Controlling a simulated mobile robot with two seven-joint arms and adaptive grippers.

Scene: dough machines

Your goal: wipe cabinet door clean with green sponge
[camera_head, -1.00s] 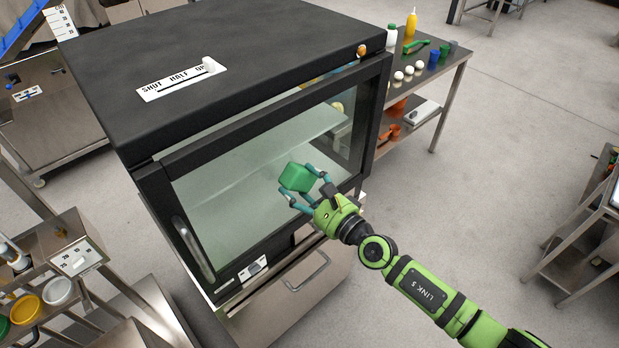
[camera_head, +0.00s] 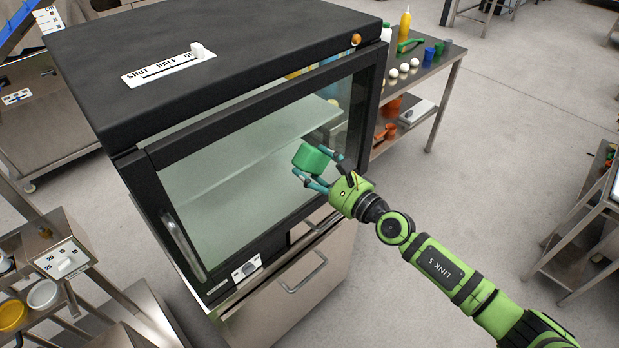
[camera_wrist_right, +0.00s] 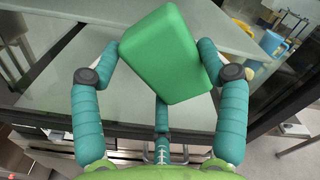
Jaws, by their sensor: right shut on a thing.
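The green sponge (camera_head: 311,158) is a block held in my right gripper (camera_head: 318,168), whose teal fingers are shut on it. In the right wrist view the sponge (camera_wrist_right: 165,52) sits tilted between the fingers of the gripper (camera_wrist_right: 160,75). The cabinet (camera_head: 210,60) is black, with a framed glass door (camera_head: 215,185) and a metal handle (camera_head: 184,246). The sponge is in front of the right part of the door's glass. I cannot tell whether it touches the glass. No clear dirt shows on the door. My left gripper is not in view.
A steel table (camera_head: 440,75) behind the cabinet's right side holds bottles, white balls and blue cups. A steel drawer (camera_head: 300,290) is below the door. A rack with bowls (camera_head: 42,293) stands at lower left. Open floor lies to the right.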

